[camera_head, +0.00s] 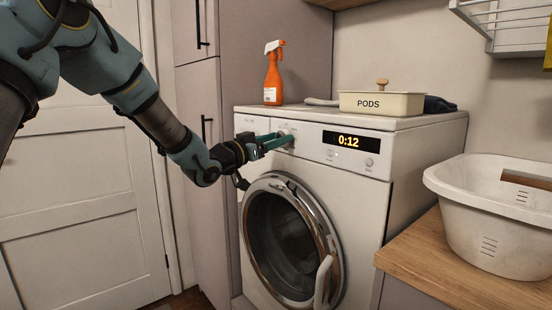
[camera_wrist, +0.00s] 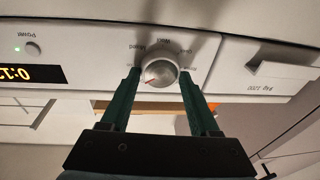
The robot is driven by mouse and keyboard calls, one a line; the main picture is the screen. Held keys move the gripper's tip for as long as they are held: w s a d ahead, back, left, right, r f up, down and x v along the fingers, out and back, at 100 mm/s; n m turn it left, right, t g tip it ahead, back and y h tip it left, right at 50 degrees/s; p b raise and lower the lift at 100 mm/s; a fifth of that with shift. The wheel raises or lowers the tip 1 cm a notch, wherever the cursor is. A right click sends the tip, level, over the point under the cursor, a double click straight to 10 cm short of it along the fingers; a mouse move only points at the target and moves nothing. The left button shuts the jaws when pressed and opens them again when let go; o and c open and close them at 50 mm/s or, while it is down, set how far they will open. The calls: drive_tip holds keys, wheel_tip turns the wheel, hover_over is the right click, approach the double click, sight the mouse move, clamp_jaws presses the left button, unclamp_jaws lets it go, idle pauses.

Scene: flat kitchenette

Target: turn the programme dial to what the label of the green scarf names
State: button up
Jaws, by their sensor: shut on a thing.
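The programme dial (camera_wrist: 160,73) is a pale round knob on the washing machine's front panel, with a red mark toward its lower left in the wrist view. Small printed labels ring it, upside down there; one seems to read "Mixed", others are too small or partly hidden. My gripper (camera_wrist: 160,79) is shut on the dial, one green finger on each side. In the head view, my gripper (camera_head: 281,139) reaches the panel from the left, and its fingers partly hide the dial. No green scarf or scarf label shows in either view.
The washing machine (camera_head: 378,155) has a lit display (camera_head: 348,141) reading 0:12 and a round door (camera_head: 285,240). On top are an orange spray bottle (camera_head: 272,78), a "PODS" box (camera_head: 381,103) and dark cloth (camera_head: 439,104). A white basket (camera_head: 490,220) stands right on a wooden counter (camera_head: 440,262).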

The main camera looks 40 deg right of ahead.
drive_tip(key=m+g+b, duration=0.1)
drive_tip(key=m+b, duration=0.6)
drive_tip(key=m, duration=0.2)
drive_tip(key=m+g+y+b, duration=0.1)
drive_tip(key=m+g+b, duration=0.1)
drive_tip(key=m+b, duration=0.5)
drive_tip(key=m+g+y+b, duration=0.1)
drive_tip(key=m+b, duration=0.6)
drive_tip(key=m, duration=0.5)
drive_tip(key=shift+w+f+g+b, duration=0.2)
drive_tip(key=shift+g+b, duration=0.1)
drive_tip(key=shift+b, duration=0.05)
drive_tip(key=o, duration=1.4)
